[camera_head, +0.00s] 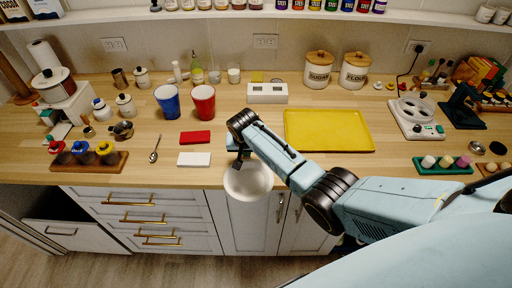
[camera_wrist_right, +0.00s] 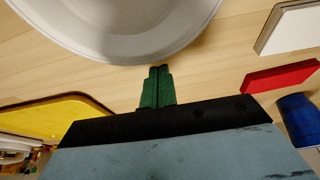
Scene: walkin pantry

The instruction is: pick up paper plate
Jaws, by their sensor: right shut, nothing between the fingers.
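The white paper plate (camera_head: 248,182) shows at the counter's front edge in the head view, overlapping the cabinet fronts below. In the right wrist view the plate (camera_wrist_right: 120,30) fills the top, with its rim close to the fingertips. My right gripper (camera_head: 238,163) points down at the plate's back rim. Its green fingers (camera_wrist_right: 157,80) are together with nothing between them. I cannot tell whether the fingertips touch the rim. My left gripper is not in view.
A yellow tray (camera_head: 330,145) lies right of my right gripper. A red block (camera_head: 196,138) and a white block (camera_head: 194,159) lie to its left. Blue (camera_head: 168,100) and red (camera_head: 203,103) cups stand behind them. A shelf (camera_head: 230,14) runs above the counter.

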